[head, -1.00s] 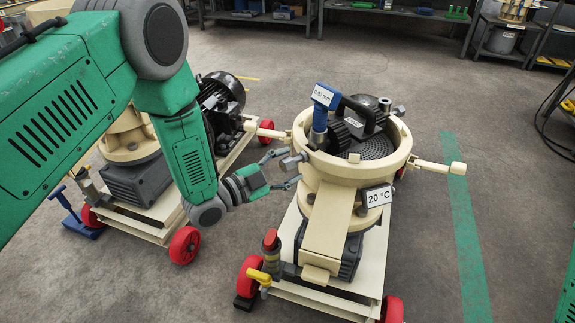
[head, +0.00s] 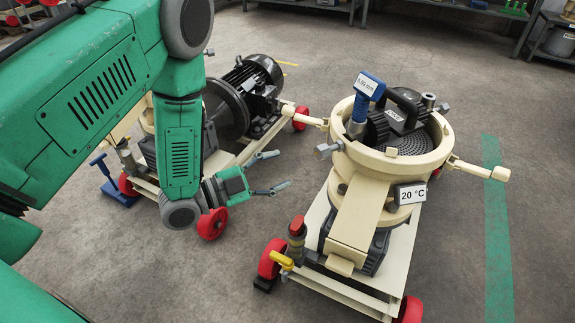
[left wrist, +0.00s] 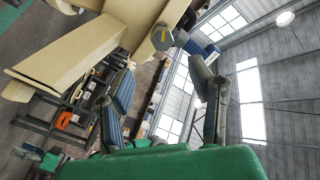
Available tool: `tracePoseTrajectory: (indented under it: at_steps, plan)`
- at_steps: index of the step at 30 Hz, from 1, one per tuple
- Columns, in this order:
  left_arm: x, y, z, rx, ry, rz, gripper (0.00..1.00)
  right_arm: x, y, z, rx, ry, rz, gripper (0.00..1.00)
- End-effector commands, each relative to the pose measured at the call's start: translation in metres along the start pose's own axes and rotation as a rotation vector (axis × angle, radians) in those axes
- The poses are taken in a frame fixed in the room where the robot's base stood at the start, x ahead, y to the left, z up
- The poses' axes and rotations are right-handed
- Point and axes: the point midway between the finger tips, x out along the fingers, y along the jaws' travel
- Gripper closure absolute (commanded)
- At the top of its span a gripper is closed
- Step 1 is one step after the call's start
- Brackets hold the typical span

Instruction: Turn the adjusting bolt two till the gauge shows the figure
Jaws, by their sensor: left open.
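The cream pellet mill (head: 363,193) stands on a wheeled frame. A grey hex adjusting bolt (head: 327,150) sticks out from the left of its rim; in the left wrist view its head (left wrist: 162,39) shows a small yellow mark. Another grey bolt (head: 428,101) is at the far rim; I see no numbers on them. The blue gauge (head: 369,84) stands on the rim, its figure too small to read surely. My left gripper (head: 283,170) is open and empty, left of and below the near bolt, apart from it. My right gripper is not in view.
A roller assembly with a black handle (head: 406,103) sits inside the mill ring. Cream handles stick out both sides. A red-capped valve (head: 297,229) stands at the front left. A second machine with a black motor (head: 254,80) is behind my arm.

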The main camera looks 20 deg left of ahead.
Motion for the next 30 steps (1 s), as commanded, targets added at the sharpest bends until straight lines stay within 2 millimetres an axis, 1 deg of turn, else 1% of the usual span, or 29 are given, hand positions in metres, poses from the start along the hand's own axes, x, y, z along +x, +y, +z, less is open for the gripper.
tracePoseTrajectory:
  at_steps: [10,15,18,24,30]
  plan:
    - [-0.002,0.001,0.002,-0.009,-0.008,-0.001,0.52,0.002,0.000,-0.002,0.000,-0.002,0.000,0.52]
    - [-0.012,0.006,0.015,-0.088,-0.049,-0.006,0.52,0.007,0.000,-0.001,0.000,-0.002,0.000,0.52]
    - [-0.019,0.010,0.019,-0.152,-0.063,-0.005,0.52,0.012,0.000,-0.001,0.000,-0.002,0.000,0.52]
    - [-0.026,0.007,0.011,-0.220,-0.037,-0.005,0.52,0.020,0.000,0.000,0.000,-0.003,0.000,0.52]
    - [-0.028,0.000,0.002,-0.222,-0.005,-0.006,0.52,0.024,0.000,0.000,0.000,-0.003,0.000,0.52]
